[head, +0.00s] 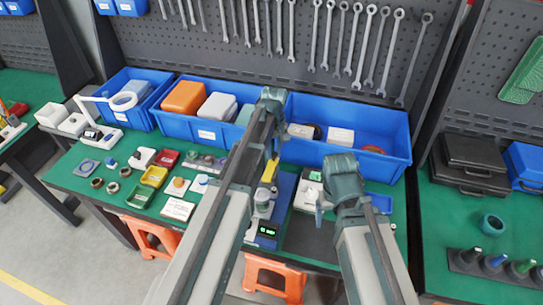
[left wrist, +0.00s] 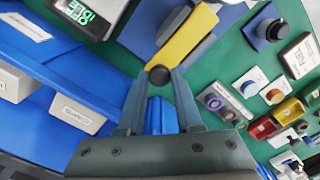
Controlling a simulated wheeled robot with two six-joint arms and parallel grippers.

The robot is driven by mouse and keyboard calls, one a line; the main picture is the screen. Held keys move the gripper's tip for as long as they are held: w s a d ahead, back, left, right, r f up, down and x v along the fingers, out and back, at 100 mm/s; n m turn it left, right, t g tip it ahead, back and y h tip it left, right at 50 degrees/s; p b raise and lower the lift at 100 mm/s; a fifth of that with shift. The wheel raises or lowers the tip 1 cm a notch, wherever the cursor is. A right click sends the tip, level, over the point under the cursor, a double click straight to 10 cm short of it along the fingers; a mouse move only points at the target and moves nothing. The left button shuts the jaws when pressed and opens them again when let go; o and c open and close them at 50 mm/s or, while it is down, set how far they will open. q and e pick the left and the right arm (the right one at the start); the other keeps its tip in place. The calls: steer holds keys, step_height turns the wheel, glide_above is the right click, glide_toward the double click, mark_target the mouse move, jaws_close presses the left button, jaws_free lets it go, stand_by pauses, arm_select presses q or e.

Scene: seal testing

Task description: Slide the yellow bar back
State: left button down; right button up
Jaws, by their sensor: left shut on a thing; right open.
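The yellow bar (head: 268,172) is part of a blue-based device on the green table, and its far end lies close to my left gripper (head: 274,153). In the left wrist view the yellow bar (left wrist: 188,34) runs up and right from a round black knob (left wrist: 158,76) at its end. The tips of my left gripper (left wrist: 158,82) are closed on that knob, one finger on each side. My right gripper (head: 320,207) is open and empty, low over the table to the right of the device. My left arm hides part of the device in the head view.
The device carries a green digital display (head: 268,231). Blue bins (head: 345,111) line the table's back, close behind my left gripper. Small coloured trays and parts (head: 140,196) fill the table's left side. A dark mat (head: 308,238) lies at the front.

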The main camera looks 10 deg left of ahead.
arm_select(q)
steer(key=shift+w, duration=0.25)
steer(key=c, duration=0.6)
jaws_free()
step_height(320, 180, up, 14)
steer(key=p, duration=1.3)
steer(key=shift+f+p, duration=0.1)
steer(key=shift+p, duration=0.3)
steer(key=s+d+f+m+b, duration=0.3)
steer(key=s+f+m+b, duration=0.1)
steer(key=s, duration=0.3)
steer(key=s+d+f+m+b, duration=0.4)
steer(key=s, duration=0.3)
steer(key=s+d+f+m+y+b, duration=0.1)
steer(key=s+d+f+m+b, duration=0.2)
steer(key=s, duration=0.5)
steer(key=shift+d+f+m+b, duration=0.25)
steer(key=shift+f+m+b, duration=0.4)
steer(key=shift+m+b, duration=0.05)
